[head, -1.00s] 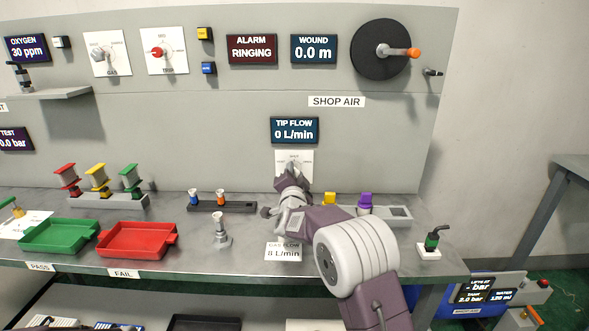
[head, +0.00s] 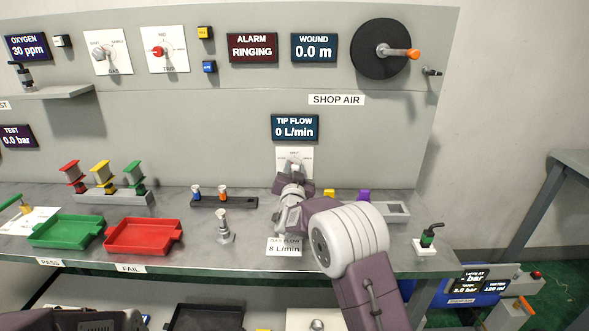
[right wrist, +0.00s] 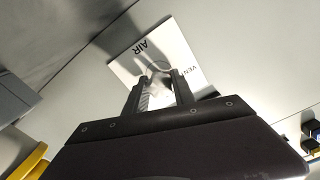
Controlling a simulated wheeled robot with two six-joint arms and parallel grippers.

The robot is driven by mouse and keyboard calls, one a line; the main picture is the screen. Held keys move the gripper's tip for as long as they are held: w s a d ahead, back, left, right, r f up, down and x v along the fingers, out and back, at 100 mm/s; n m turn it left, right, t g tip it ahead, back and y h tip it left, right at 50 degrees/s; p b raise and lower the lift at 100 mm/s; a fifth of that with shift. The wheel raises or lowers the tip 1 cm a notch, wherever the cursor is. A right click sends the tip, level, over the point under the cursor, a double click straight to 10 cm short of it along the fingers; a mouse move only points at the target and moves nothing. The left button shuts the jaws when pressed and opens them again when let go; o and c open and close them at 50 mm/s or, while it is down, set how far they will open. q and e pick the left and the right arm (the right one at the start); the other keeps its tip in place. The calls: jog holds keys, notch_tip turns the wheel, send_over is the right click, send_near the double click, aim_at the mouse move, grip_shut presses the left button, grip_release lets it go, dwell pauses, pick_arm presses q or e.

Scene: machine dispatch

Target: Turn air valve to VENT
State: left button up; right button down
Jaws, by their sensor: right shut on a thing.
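The air valve is a white plate (head: 308,172) with a grey knob (head: 294,164), on the grey panel under the TIP FLOW display. In the right wrist view its plate (right wrist: 178,45) carries the words AIR and VENT, the latter partly cut off. My right gripper (head: 293,172) is at the plate, shut on the knob (right wrist: 157,71), which sits between its two fingers (right wrist: 159,82). The fingers hide part of the dial, so I cannot tell which mark the knob points to. A dark part, seemingly my left gripper, shows at the bottom left edge; its fingers are unclear.
The TIP FLOW display (head: 295,128) reads 0 L/min and the alarm display (head: 252,48) reads RINGING. A small rack (head: 223,201), a grey nozzle-like stand (head: 224,228) and a grey holder (head: 394,212) stand near my right arm. Green (head: 66,243) and red (head: 143,251) trays lie left.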

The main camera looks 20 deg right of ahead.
aim_at(295, 153)
jog(key=shift+f, duration=0.15)
jog(key=c, duration=1.1)
grip_release()
jog(key=shift+o, duration=0.2)
notch_tip(295, 153, up, 4)
jog(key=shift+p, duration=0.55)
jog(key=s+d+r, duration=0.7)
jog(key=s+d, duration=0.1)
jog(key=shift+s+b, duration=0.3)
